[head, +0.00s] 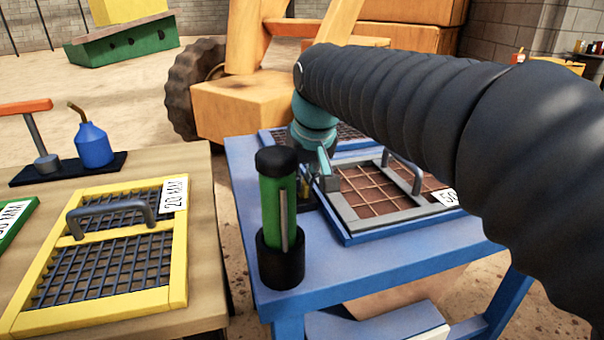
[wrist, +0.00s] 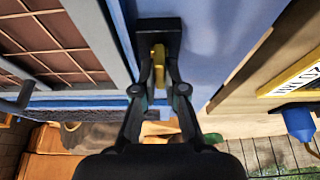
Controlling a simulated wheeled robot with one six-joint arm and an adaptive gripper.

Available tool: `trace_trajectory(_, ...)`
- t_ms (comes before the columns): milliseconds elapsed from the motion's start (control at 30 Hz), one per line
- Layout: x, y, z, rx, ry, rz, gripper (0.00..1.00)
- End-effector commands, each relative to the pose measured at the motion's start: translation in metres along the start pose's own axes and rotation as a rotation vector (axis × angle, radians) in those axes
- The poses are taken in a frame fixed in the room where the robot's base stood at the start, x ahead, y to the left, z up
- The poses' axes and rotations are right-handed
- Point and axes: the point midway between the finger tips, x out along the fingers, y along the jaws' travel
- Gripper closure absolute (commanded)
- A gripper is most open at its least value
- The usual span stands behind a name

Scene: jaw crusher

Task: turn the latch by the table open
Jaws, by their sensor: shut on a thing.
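The latch has a yellow handle (wrist: 158,62) on a dark base (wrist: 160,24) at the blue table in the wrist view. My gripper (wrist: 158,80) has one finger on each side of the yellow handle and is shut on it. In the head view, my gripper (head: 318,172) is low over the blue table (head: 355,262), between the green cylinder and the grey-framed screen. There the latch is mostly hidden behind the cylinder and my gripper. I cannot tell how far the handle is turned.
A green cylinder in a black holder (head: 280,215) stands close in front of my gripper. A grey-framed screen (head: 355,210) lies right beside it. A wooden table (head: 195,220) with a yellow screen (head: 175,280) and a blue oil can (head: 93,145) stands left, across a narrow gap.

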Motion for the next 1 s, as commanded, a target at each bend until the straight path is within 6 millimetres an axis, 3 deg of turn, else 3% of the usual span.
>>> trace_trajectory(100,0.0,0.0,0.0,-0.001,-0.001,0.0,1.0)
trace_trajectory(133,0.0,0.0,0.0,-0.001,-0.001,0.0,0.85)
trace_trajectory(200,0.0,0.0,0.0,-0.001,-0.001,0.0,0.67)
trace_trajectory(233,0.0,0.0,0.0,-0.001,-0.001,0.0,0.65)
trace_trajectory(633,-0.007,0.0,-0.001,0.001,0.002,0.001,0.65)
trace_trajectory(1000,-0.074,0.0,-0.001,0.0,0.004,0.0,0.65)
